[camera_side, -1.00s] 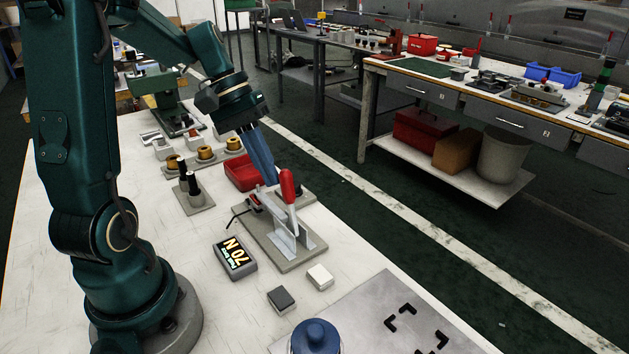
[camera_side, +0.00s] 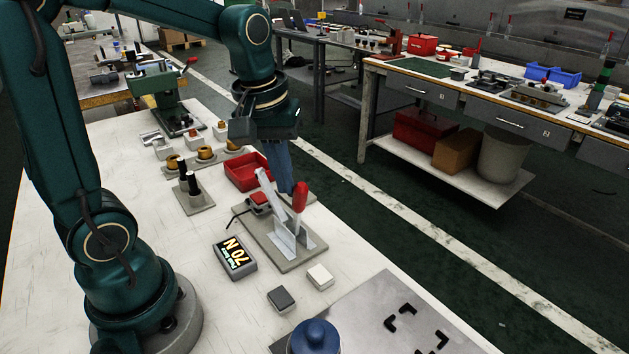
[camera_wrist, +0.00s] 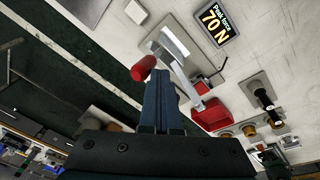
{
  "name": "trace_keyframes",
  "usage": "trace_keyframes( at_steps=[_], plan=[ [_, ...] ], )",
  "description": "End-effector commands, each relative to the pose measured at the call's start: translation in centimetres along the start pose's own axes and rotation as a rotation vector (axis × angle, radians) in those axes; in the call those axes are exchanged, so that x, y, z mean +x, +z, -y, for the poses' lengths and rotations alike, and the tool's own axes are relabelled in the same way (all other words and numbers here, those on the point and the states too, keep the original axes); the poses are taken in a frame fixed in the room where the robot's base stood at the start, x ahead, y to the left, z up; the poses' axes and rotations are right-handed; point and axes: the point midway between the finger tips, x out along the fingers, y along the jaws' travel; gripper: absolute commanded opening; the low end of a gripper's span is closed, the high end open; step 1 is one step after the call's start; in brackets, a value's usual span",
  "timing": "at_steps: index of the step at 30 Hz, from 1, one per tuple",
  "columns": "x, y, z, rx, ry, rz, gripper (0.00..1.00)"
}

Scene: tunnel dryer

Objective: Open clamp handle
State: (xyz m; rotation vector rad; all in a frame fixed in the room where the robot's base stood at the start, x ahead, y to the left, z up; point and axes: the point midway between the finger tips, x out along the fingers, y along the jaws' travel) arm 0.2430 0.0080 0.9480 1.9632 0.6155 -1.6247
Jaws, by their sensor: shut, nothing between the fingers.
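The toggle clamp stands on a grey base plate (camera_side: 293,260) on the white bench. Its red handle (camera_side: 300,197) points upward, and its metal clamp arm (camera_side: 271,190) is raised and slanted up to the left. My gripper (camera_side: 288,188) is shut and empty, fingers pointing down just behind the handle. In the wrist view the closed blue fingertips (camera_wrist: 159,74) lie close beside the red handle (camera_wrist: 143,68); I cannot tell whether they touch.
A display (camera_side: 235,257) reading 70 N lies left of the clamp. A red tray (camera_side: 246,172) is behind it. Black and white blocks (camera_side: 320,276) lie in front. A stand with black posts (camera_side: 193,196) is at left. The bench's right edge is near.

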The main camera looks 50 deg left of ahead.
Motion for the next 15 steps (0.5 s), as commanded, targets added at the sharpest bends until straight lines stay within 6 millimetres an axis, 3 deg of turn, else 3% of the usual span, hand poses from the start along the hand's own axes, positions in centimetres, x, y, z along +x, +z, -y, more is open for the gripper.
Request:
trace_keyframes(
  at_steps=[9,15],
  plan=[
    [0.3,1.9,-2.2,0.051,-0.161,-0.138,0.0],
    [0.6,2.6,-3.0,0.038,-0.157,-0.133,0.0]
  ],
)
